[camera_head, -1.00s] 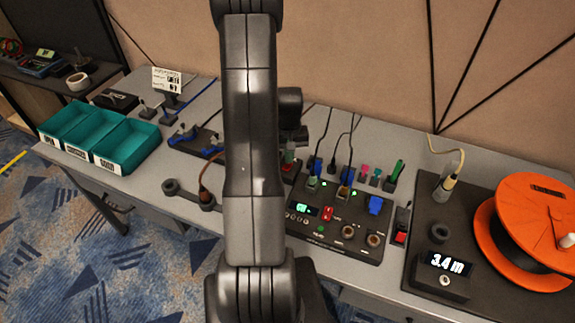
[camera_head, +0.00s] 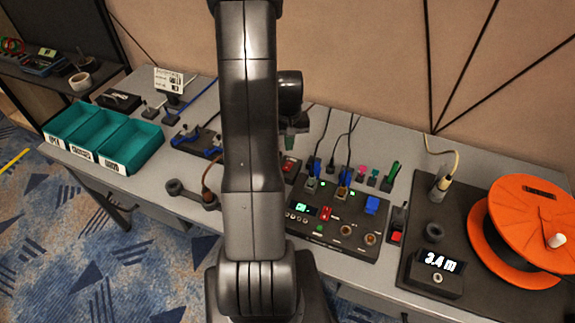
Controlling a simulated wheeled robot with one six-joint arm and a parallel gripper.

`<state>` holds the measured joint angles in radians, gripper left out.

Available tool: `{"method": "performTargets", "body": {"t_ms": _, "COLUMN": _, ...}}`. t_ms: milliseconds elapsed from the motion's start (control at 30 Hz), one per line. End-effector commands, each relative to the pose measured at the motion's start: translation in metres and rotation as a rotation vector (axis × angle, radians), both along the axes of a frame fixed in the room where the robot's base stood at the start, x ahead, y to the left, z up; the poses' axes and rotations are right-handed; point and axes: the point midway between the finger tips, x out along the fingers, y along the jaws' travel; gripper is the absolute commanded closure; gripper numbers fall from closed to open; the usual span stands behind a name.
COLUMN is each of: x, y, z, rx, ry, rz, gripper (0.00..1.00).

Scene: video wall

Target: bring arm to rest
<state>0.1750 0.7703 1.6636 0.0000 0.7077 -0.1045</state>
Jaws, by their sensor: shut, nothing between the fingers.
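My dark grey arm rises through the middle of the head view and covers part of the bench. A round dark wrist part shows just right of the arm's upper length, above the back of the bench. My gripper's fingers cannot be made out; they are hidden behind the arm or merge with the dark parts there. No carried object shows.
The grey bench (camera_head: 165,192) holds teal bins (camera_head: 130,145) at left and a black control panel (camera_head: 325,240) close right of my arm. Cables rise behind it. An orange reel (camera_head: 525,215) and a "3.4 m" display (camera_head: 440,262) stand at right. Patterned carpet lies in front.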

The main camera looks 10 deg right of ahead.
Motion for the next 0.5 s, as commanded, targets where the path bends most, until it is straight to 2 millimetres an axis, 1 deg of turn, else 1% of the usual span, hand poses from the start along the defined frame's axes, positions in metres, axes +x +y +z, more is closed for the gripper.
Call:
{"method": "performTargets", "body": {"t_ms": 167, "x": 0.0, "y": 0.0, "z": -0.003, "rx": 0.0, "ry": 0.0, "rz": 0.0, "gripper": 1.0}}
{"method": "performTargets", "body": {"t_ms": 267, "x": 0.0, "y": 0.0, "z": -0.009, "rx": 0.0, "ry": 0.001, "rz": 0.0, "gripper": 1.0}}
{"method": "performTargets", "body": {"t_ms": 367, "x": 0.0, "y": 0.0, "z": -0.019, "rx": 0.0, "ry": 0.002, "rz": 0.0, "gripper": 1.0}}
{"method": "performTargets", "body": {"t_ms": 500, "x": 0.0, "y": 0.0, "z": -0.038, "rx": 0.0, "ry": 0.001, "rz": 0.0, "gripper": 1.0}}
